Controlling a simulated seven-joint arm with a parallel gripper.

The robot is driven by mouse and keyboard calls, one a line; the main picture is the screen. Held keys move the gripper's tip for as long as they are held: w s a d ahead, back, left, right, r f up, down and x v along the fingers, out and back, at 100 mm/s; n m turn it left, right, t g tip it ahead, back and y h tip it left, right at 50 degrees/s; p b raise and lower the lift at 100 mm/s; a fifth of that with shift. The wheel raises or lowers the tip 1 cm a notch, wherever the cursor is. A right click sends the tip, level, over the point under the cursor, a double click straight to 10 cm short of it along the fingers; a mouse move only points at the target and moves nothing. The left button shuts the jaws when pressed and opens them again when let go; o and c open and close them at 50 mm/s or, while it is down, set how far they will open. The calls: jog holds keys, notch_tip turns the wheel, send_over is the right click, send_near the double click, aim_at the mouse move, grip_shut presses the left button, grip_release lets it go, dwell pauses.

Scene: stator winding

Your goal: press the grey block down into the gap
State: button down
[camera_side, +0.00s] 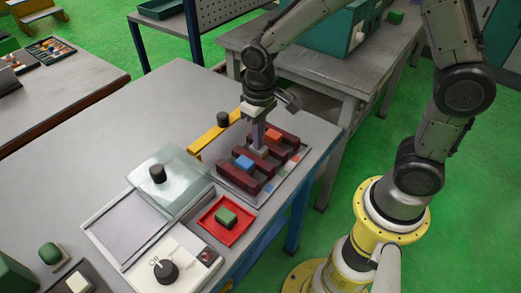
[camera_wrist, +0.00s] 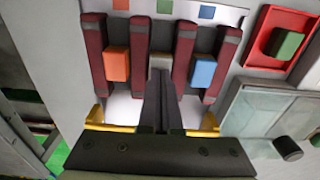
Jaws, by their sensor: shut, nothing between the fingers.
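The grey block (camera_wrist: 160,62) sits in the middle gap between dark red bars (camera_wrist: 184,62). In the side view the grey block (camera_side: 262,152) is small and partly hidden by my fingers. My gripper (camera_wrist: 161,74) is shut and empty, its tips at the near edge of the grey block. In the side view my gripper (camera_side: 260,145) points straight down over the middle gap; I cannot tell whether it touches the block. An orange block (camera_wrist: 117,64) sits in the left gap of the wrist view, and a blue block (camera_wrist: 203,71) in the right gap.
A red tray (camera_side: 206,226) with a green block (camera_side: 227,216) lies near the bars. A clear lid with a black knob (camera_side: 157,174) and a white switch box (camera_side: 184,257) stand left of it. A yellow bar (camera_side: 208,136) runs behind the bars.

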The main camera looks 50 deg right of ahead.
jog(key=shift+s+f, duration=0.35)
jog(key=shift+f, duration=0.3)
jog(key=shift+w+r, duration=0.2)
jog(key=shift+r, duration=3.4)
jog(key=shift+d+r, duration=0.1)
notch_tip(320, 180, up, 6)
jog(key=s+d+t, duration=0.2)
jog(key=s+d+r+t, duration=0.1)
jog(key=s+d, duration=0.1)
jog(key=s, duration=0.5)
jog(key=s+d+r+t, duration=0.1)
jog(key=s+d+t, duration=0.1)
jog(key=s, duration=0.5)
jog(key=shift+s+r, duration=0.3)
